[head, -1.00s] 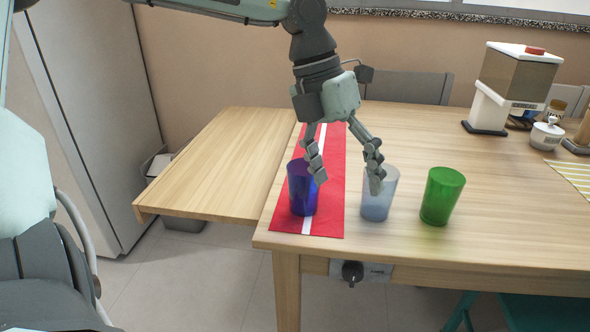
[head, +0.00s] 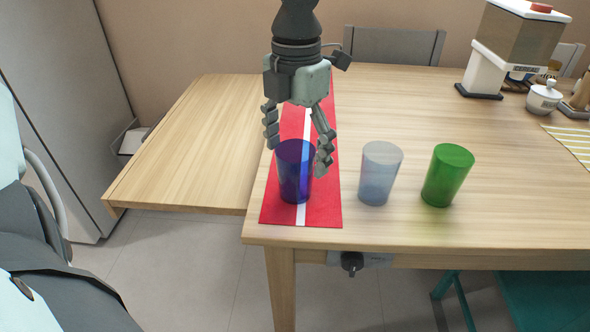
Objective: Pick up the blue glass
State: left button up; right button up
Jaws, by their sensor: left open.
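The blue glass (head: 293,178) stands upright on a red runner with a white stripe (head: 328,205), near the table's front edge. My left gripper (head: 297,158) is open and points down at the blue glass. One finger is at the left of its rim and the other is in front of its right side. I cannot tell whether either finger touches it. My right gripper is not in view.
A pale clear glass (head: 379,178) and a green glass (head: 447,175) stand to the right on the wooden table (head: 400,225). A dispenser (head: 512,45) and a white sugar pot (head: 543,97) stand at the back right. The table's left section is bare.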

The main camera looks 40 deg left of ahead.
pick_arm(q)
jog(key=shift+f, duration=1.3)
jog(key=shift+a, duration=0.1)
jog(key=c, duration=1.4)
jog(key=shift+c, duration=0.2)
jog(key=shift+r, duration=0.15)
